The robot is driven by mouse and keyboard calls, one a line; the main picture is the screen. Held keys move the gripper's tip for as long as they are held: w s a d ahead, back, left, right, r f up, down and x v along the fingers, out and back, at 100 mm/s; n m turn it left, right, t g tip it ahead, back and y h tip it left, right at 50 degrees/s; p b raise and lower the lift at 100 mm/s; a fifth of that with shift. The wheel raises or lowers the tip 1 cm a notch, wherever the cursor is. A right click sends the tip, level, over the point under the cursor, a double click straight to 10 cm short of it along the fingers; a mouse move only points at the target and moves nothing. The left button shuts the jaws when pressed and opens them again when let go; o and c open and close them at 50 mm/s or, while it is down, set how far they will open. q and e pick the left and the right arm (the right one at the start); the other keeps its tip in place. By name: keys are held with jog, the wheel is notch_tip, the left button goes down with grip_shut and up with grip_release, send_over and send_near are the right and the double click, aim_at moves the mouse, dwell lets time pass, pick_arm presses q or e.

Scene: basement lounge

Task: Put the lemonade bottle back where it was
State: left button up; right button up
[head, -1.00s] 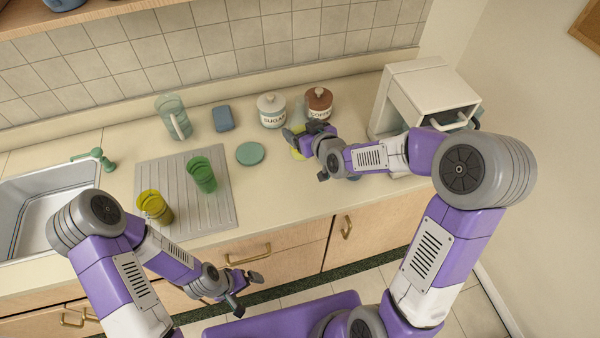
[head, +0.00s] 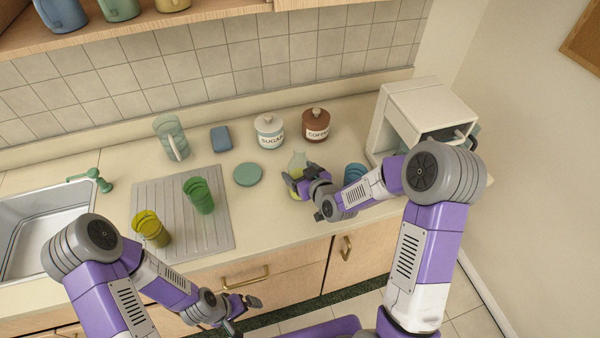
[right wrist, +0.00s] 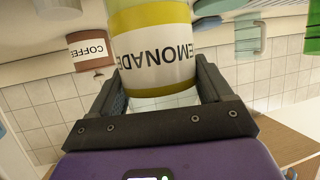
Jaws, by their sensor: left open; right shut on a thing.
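The lemonade bottle (head: 298,161) is a pale bottle with a yellow and white label. My right gripper (head: 293,186) is shut on it over the counter, in front of the sugar and coffee jars. In the right wrist view the bottle (right wrist: 155,50) fills the space between the fingers, its label upside down in the picture. My right gripper hides part of the bottle in the head view. I cannot tell whether its base touches the counter. My left gripper (head: 247,313) is open and empty, low in front of the counter's front edge.
The sugar jar (head: 269,131), coffee jar (head: 316,124), green disc (head: 248,174) and blue cup (head: 355,172) stand nearby. A white box (head: 415,115) with an open front is at right. Green (head: 199,195) and yellow (head: 151,228) glasses are on the drainboard (head: 217,240).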

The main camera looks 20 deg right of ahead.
jog(key=shift+f, duration=0.1)
jog(key=o, duration=1.4)
jog(key=b+v, duration=0.7)
jog(key=v, duration=0.5)
